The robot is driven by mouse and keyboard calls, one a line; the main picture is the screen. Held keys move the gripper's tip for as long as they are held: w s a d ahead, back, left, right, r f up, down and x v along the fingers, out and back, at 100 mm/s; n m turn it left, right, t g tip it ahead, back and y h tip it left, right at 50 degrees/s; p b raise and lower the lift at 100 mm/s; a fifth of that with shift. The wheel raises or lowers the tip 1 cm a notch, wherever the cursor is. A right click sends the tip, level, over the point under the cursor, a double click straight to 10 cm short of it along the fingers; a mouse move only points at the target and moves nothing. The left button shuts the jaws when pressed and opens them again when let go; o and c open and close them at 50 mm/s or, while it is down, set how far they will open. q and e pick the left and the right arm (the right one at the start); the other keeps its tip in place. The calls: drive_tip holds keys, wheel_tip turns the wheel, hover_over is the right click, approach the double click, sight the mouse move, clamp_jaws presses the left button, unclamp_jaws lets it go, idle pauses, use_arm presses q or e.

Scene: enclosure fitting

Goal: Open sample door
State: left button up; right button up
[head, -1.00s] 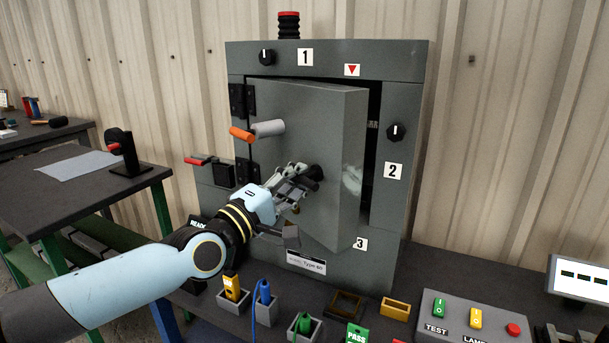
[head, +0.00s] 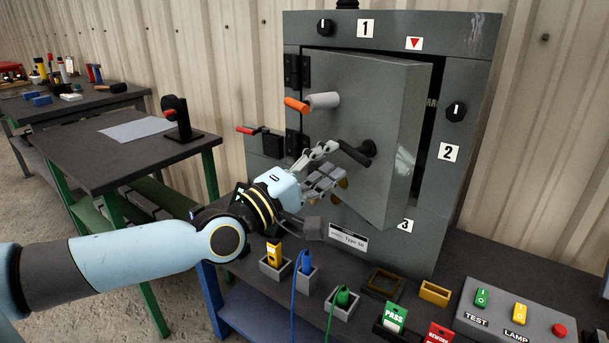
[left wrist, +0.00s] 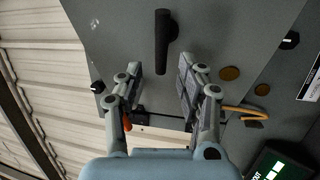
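The grey sample door (head: 375,105) of the enclosure (head: 455,85) stands ajar, hinged on its left side, with a dark gap along its right edge. Its black handle (head: 358,152) sticks out at mid-height, and also shows in the left wrist view (left wrist: 163,42). My left gripper (head: 332,165) is open and empty just left of and below the handle. In the left wrist view, the fingers (left wrist: 160,75) are spread apart, with the handle beyond their tips. My right gripper is not in view.
An orange-tipped grey lever (head: 312,102) projects from the door's upper left. Sockets with yellow, blue and green plugs (head: 307,270) stand on the bench below. A control box (head: 500,312) sits at the right. A side table (head: 100,160) stands at the left.

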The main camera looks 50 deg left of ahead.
use_arm(q)
drive_tip(key=s+f, duration=0.1)
drive_tip(key=s, duration=0.5)
drive_tip(key=shift+s, duration=0.4)
drive_tip(key=shift+f, duration=0.1)
